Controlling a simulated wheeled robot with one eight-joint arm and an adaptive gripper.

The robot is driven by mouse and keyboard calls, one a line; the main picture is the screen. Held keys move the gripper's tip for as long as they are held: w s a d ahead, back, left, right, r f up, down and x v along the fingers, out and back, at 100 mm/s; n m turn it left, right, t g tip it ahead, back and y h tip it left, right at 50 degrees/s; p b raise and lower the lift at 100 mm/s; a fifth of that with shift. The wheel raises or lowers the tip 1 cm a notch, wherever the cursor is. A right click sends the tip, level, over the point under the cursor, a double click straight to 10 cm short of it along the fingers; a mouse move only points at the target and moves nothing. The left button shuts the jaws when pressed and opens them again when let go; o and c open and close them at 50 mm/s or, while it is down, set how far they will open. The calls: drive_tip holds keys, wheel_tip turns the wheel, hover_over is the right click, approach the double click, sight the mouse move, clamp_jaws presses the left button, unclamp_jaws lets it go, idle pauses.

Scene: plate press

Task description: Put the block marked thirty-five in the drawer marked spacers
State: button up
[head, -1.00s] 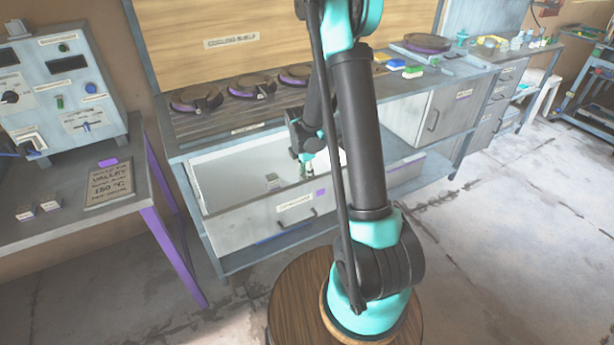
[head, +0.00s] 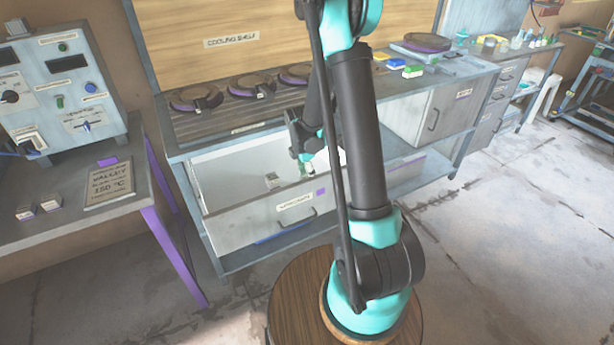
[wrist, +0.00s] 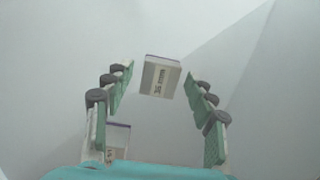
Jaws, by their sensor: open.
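A drawer (head: 262,217) with a label too blurred to read for sure stands pulled open below the cooling shelf. My gripper (head: 306,165) points down into it, partly behind my arm. In the wrist view my gripper (wrist: 158,88) is open, with fingers on both sides and clear gaps to a pale block (wrist: 160,77). Its mark looks like 35 but is small. The block is just beyond the fingertips, over the pale drawer floor. A second pale block (wrist: 118,138) is partly hidden by the left finger. One block (head: 272,181) shows in the drawer in the head view.
Two small blocks (head: 37,209) sit on the left bench (head: 75,222) beside a sign. Round plates (head: 197,97) lie on the shelf above the drawer. A closed drawer (head: 450,112) is to the right. The drawer's walls surround my gripper closely.

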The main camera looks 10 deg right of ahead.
wheel_tip(320, 180, up, 12)
drive_tip(key=a, duration=0.1)
drive_tip(key=shift+s+a, duration=0.15)
drive_tip(key=shift+s, duration=0.1)
